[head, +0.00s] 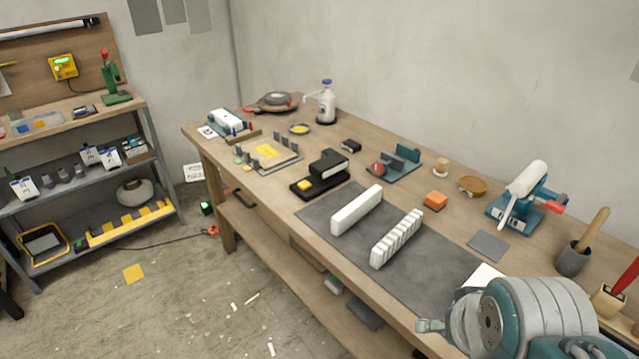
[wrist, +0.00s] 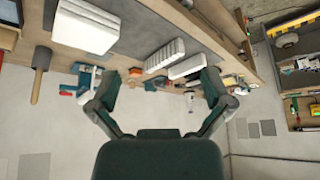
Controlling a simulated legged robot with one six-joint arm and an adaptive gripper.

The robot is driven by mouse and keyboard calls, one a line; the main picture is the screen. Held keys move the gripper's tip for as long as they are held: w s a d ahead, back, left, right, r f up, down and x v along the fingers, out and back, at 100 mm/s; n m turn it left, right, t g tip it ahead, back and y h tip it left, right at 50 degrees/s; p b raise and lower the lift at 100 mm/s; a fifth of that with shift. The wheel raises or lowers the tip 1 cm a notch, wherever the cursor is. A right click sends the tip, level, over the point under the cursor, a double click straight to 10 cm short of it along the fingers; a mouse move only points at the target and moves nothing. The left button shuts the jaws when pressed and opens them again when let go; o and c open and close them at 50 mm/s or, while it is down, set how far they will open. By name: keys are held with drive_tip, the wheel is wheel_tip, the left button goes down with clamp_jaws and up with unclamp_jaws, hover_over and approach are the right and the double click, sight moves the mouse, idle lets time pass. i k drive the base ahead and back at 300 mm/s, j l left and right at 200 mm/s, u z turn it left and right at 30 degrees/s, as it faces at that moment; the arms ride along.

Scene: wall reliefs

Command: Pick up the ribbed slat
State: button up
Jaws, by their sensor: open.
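The ribbed slat (head: 396,238) is a white bar with several cross grooves. It lies on the dark grey mat (head: 330,217) on the workbench. A smooth white slat (head: 357,210) lies beside it, to its left and apart from it. In the wrist view the ribbed slat (wrist: 165,55) and the smooth slat (wrist: 187,67) show beyond the fingertips, near the top middle. My gripper (wrist: 160,82) is open and empty, its two dark green fingers spread wide and apart from both slats.
An orange block (head: 435,201), a grey square (head: 488,245) and a teal device with a white roller (head: 522,195) stand right of the mat. A black stapler-like tool (head: 321,175) is behind it.

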sight(386, 248)
drive_tip(key=i+j+z, duration=0.3)
drive_tip(key=z, duration=0.2)
drive_tip(key=i+j+z, duration=0.2)
drive_tip(key=j+z, duration=0.25)
drive_tip(key=i+j+z, duration=0.15)
drive_tip(key=j+z, duration=0.35)
